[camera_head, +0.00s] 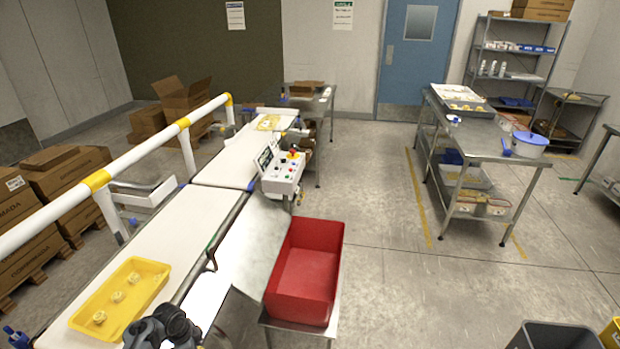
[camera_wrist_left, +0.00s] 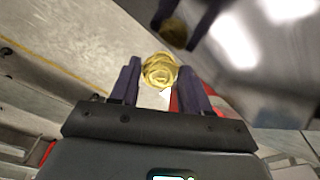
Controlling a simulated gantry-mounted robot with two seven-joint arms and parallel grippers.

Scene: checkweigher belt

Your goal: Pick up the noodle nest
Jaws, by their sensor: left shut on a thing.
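The noodle nest (camera_wrist_left: 159,74) is a round, coiled yellow bundle in the left wrist view. My left gripper (camera_wrist_left: 160,67) is shut on it, with one dark finger on each side. In the head view, a yellow tray (camera_head: 134,291) lies on the near end of the white belt with three small nests in it, one of them at its near end (camera_head: 99,317). A dark part of my arm shows at the bottom edge beside the tray. The held nest cannot be made out in the head view. My right gripper is in neither view.
A red bin (camera_head: 306,273) stands right of the belt, beside a sloping steel plate (camera_head: 245,240). A control box (camera_head: 284,174) sits on the belt's right side, and a white and yellow rail (camera_head: 140,150) runs along the left. A steel reflection shows in the wrist view.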

